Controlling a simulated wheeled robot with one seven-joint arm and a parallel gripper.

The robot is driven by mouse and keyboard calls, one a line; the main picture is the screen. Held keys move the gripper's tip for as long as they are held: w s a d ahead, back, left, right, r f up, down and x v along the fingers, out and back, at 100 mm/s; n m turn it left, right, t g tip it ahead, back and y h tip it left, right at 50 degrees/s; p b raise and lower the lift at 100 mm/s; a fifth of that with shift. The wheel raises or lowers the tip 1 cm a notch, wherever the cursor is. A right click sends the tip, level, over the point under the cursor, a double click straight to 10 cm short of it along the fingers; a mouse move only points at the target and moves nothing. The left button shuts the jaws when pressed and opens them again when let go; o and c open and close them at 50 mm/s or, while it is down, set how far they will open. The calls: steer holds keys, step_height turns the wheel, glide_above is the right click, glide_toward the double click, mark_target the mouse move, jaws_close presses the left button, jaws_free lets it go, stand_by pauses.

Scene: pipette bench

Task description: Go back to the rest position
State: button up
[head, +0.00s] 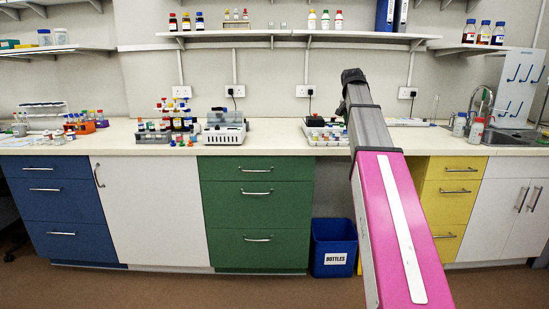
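My arm rises from the lower right, pink at the near end and grey further up, with a dark joint at its far end in front of the bench's back wall. I cannot make out my gripper or its fingers; they may be hidden behind the arm. The white bench top (268,144) runs across the head view behind the arm. A tray of small items (322,133) sits on the bench just left of the arm and is partly covered by it.
A shelf (270,36) with small bottles hangs above the bench, near my arm's far end in the picture. A grey-white device (224,128) and racks of coloured bottles stand mid-left. A sink (510,136) lies right. A blue bin (333,245) stands below; the floor in front is clear.

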steer(key=s+a+f+n+g, duration=0.1)
steer(key=s+a+f, duration=0.15)
steer(key=f, duration=0.75)
steer(key=s+a+f+n+y, duration=0.15)
steer(key=s+f, duration=0.25)
steer(key=f, duration=0.6)
steer(key=s+a+f+n+g, duration=0.1)
steer(key=s+a+f, duration=0.2)
steer(key=f, duration=0.7)
steer(key=s+a+f+n, duration=0.2)
steer(key=s+a+f, duration=0.1)
steer(key=s+f, duration=0.6)
steer(key=s+a+f+n+g+y, duration=0.1)
steer(key=s+a+f, duration=0.2)
steer(key=s+f, duration=0.7)
step_height(320, 180, down, 2)
steer(key=shift+a+n+g, duration=0.25)
steer(key=shift+n+g, duration=0.05)
steer(key=shift+n, duration=0.05)
steer(key=shift+d, duration=0.1)
